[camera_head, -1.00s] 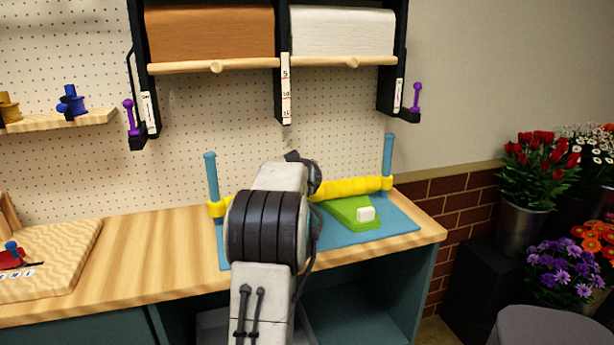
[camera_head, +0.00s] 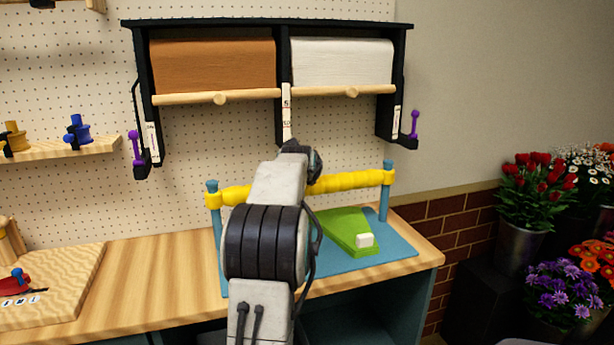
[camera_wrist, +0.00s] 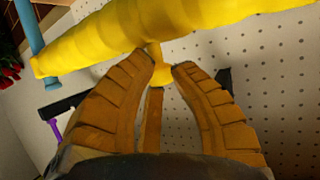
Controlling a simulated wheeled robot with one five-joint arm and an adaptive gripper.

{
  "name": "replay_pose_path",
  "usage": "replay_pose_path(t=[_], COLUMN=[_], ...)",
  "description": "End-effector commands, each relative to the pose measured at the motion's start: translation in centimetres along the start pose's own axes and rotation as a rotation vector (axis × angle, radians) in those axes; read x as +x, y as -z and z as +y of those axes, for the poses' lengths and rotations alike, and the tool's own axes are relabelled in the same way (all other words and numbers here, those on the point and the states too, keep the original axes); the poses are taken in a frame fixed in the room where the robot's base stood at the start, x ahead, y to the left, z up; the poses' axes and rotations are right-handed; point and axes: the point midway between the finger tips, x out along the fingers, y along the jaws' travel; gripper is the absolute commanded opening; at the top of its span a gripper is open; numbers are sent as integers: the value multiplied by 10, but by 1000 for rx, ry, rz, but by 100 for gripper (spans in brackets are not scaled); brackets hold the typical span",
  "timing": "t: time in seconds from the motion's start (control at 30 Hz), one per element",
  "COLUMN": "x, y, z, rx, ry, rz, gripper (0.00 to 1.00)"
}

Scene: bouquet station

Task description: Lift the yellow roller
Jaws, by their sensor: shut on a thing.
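In the head view my gripper is hidden behind my arm.
A black rack (camera_head: 283,70) with brown and white paper rolls hangs above. Flower buckets (camera_head: 517,240) stand at the right. The middle of the wooden counter (camera_head: 150,270) is clear.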

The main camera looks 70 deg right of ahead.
Motion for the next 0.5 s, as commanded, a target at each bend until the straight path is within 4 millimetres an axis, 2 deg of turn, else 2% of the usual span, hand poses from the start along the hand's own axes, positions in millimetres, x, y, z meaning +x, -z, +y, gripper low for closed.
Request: replay_pose_path(t=[0.03,0.37,0.4,0.5], x=[-4,-5,-6,-6], y=[13,15,15,15], z=[-1,-1,-1,0], rx=[-1,-2,-2,-2], ry=[1,1,1,0], rz=[26,30,30,30], gripper=[0,0,26,34])
